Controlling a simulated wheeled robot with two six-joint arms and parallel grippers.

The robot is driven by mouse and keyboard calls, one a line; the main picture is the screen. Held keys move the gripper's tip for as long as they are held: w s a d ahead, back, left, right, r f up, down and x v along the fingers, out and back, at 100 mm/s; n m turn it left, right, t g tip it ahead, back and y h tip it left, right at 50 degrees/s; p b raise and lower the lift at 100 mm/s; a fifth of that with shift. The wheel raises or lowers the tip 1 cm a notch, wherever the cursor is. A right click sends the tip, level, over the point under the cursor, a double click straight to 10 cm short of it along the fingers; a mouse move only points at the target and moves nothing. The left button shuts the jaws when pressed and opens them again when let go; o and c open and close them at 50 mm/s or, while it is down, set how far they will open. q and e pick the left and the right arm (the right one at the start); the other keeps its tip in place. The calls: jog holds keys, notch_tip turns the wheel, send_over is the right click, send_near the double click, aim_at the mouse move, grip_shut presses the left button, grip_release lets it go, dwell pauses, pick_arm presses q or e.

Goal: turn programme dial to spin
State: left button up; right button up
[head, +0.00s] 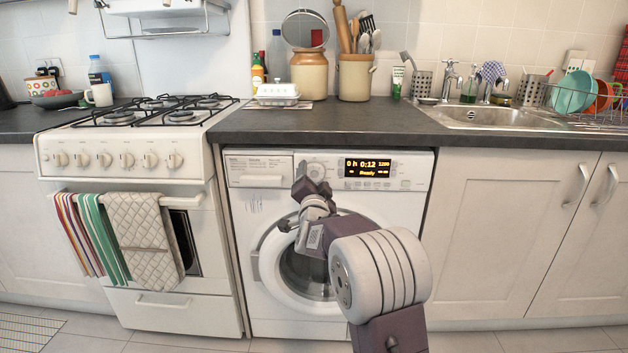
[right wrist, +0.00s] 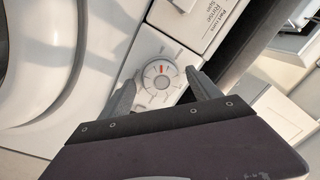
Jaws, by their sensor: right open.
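The programme dial (head: 316,169) is a round white knob on the washer's control panel, left of the lit display (head: 368,167). The display reads "0 h 0:12 1200" and "Ready". My right gripper (head: 311,182) is in front of the panel and partly covers the dial in the head view. In the right wrist view the dial (right wrist: 160,73) shows whole, with an orange-red mark on its face. The open right fingers (right wrist: 162,80) stand on either side of it; whether they touch it I cannot tell. My left gripper is in neither view.
The washer (head: 245,230) stands under the dark counter (head: 330,124), its round door (head: 268,262) shut below the panel. The detergent drawer (head: 258,170) is left of the dial. A cooker (head: 125,170) stands left, cupboards (head: 490,220) right.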

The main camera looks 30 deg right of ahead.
jog(key=p+v, duration=0.1)
jog(key=v, duration=0.8)
